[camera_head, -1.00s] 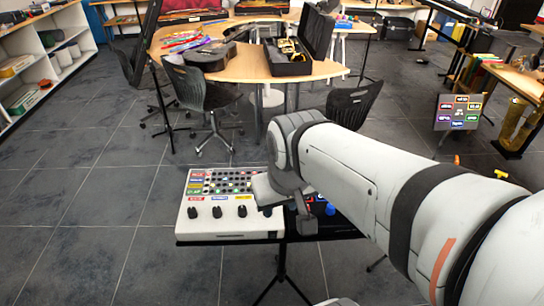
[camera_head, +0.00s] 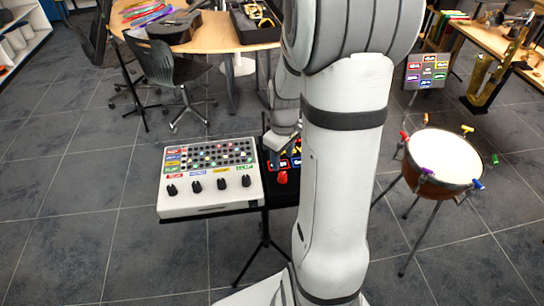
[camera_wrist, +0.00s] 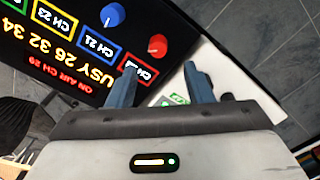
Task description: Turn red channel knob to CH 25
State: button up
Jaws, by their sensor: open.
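The red knob (camera_head: 281,177) stands near the front of a black panel (camera_wrist: 30,80), right of the white console in the head view. In the wrist view the red knob (camera_wrist: 157,45) lies ahead of my fingertips, apart from them, with a pale mark on its left. A blue knob (camera_wrist: 113,15) is beside it. The panel's text appears upside down, including CH 23, CH 21, "BUSY 26 32 34" and "ON AIR CH 29"; one red-framed label is partly covered by my finger. My gripper (camera_wrist: 160,76) is open and empty. My arm hides the panel's right part in the head view.
The white console (camera_head: 213,203) with several black knobs adjoins the panel on the left. A drum (camera_head: 441,165) on a stand is to the right. A chair (camera_head: 175,75) and a wooden table (camera_head: 205,32) stand behind. Grey floor is open at the left.

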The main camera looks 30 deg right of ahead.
aim_at(282, 174)
notch_tip(282, 174, down, 8)
jog(key=shift+d+f+p, duration=0.1)
jog(key=shift+d+p, duration=0.05)
jog(key=shift+p, duration=0.15)
dwell(0.3)
jog(key=c, duration=1)
jog(key=shift+m, duration=0.3)
jog(key=m+b, duration=0.2)
jog(key=m, duration=0.1)
jog(key=shift+f+m, duration=0.1)
jog(key=shift+m, duration=0.3)
jog(key=m+b, duration=0.2)
jog(key=m, duration=0.2)
jog(key=shift+m, duration=0.3)
